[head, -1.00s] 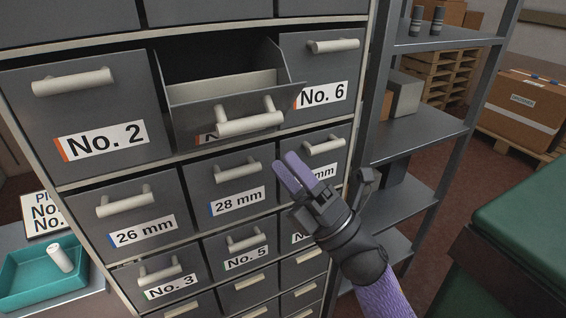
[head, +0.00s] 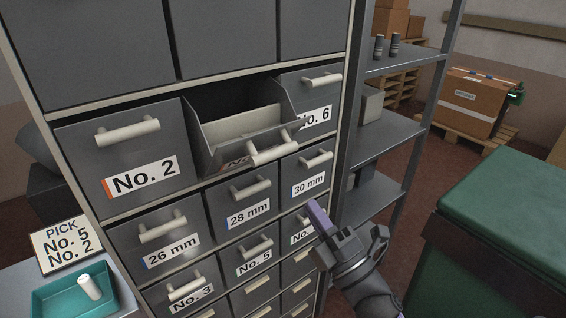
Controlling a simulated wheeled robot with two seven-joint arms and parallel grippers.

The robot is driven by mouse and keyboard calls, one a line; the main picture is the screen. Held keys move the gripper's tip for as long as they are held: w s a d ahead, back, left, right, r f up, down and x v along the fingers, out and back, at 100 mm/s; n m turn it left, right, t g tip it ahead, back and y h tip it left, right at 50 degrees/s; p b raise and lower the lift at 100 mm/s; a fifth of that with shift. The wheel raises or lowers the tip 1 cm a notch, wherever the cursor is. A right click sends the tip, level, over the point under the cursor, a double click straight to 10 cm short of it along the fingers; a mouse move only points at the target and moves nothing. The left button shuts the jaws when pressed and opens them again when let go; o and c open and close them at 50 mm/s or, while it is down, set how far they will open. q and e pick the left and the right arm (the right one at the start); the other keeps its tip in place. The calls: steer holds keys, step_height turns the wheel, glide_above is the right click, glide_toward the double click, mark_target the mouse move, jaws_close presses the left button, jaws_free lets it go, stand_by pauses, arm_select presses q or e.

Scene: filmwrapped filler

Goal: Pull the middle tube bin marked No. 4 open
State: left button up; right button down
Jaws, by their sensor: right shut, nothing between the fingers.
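The middle bin (head: 213,149) of the upper labelled row, between No. 2 and No. 6, is tilted out at the top and stands open. Its inside shows, and its pale handle (head: 272,153) juts forward. Its label is mostly hidden, so its number cannot be read. My right gripper (head: 316,213) is shut and empty, with purple fingers. It is below and to the right of the open bin, apart from its handle, in front of the lower right bins. My left gripper is not in view.
Bins No. 2 (head: 117,155) and No. 6 (head: 309,88) are closed. A teal tray (head: 52,301) with a white tube and a pick sign (head: 66,246) are at the lower left. A metal shelf (head: 392,138) and a green-topped container (head: 510,215) are on the right.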

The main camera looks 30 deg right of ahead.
steer(key=p+x, duration=0.2)
steer(key=x, duration=0.6)
steer(key=shift+w, duration=0.35)
steer(key=shift+a+r, duration=0.15)
steer(key=shift+r, duration=0.1)
